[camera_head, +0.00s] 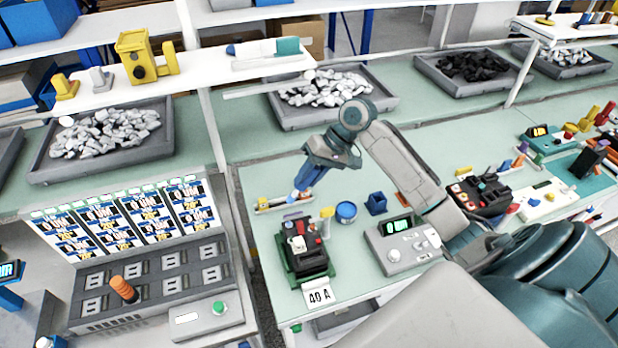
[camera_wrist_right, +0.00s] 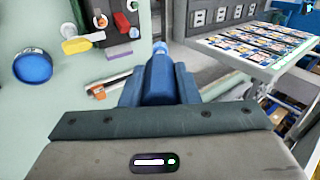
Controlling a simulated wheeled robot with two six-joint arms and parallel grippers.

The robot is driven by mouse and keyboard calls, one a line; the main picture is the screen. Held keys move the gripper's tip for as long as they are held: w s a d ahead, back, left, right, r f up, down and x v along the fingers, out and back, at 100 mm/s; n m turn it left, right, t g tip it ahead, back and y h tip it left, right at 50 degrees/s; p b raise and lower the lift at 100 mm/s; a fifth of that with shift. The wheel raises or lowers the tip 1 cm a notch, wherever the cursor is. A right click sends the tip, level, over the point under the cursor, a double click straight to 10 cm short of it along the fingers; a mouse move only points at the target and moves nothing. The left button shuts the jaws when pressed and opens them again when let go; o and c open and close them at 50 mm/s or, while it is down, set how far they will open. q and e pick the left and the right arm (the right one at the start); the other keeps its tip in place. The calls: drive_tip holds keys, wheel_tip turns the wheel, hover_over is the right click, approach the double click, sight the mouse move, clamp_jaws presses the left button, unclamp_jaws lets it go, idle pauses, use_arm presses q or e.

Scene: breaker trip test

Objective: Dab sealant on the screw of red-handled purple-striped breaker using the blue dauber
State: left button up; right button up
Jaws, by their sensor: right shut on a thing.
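My right gripper (camera_head: 300,186) is shut on the blue dauber (camera_head: 295,194), whose pale blue tip points down in the head view. In the right wrist view the dauber (camera_wrist_right: 160,70) sits between the fingers, tip forward. The breaker (camera_head: 300,246) stands on a green base near the bench's front left edge, nearer the camera than the gripper. It shows a red handle and a purple part at its far end; its screw is too small to make out. The breaker (camera_wrist_right: 118,20) is also at the top of the right wrist view. The dauber appears apart from it. My left gripper is out of view.
A shallow tray (camera_head: 265,207) lies by the dauber tip. A round blue pot (camera_head: 346,211) and a blue cup (camera_head: 376,203) stand right of the breaker. A grey meter (camera_head: 403,247) is farther right. A "40 A" card (camera_head: 319,294) stands in front.

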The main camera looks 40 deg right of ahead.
idle(0.5)
drive_tip(key=shift+w+a+f, duration=0.15)
drive_tip(key=shift+f, duration=0.9)
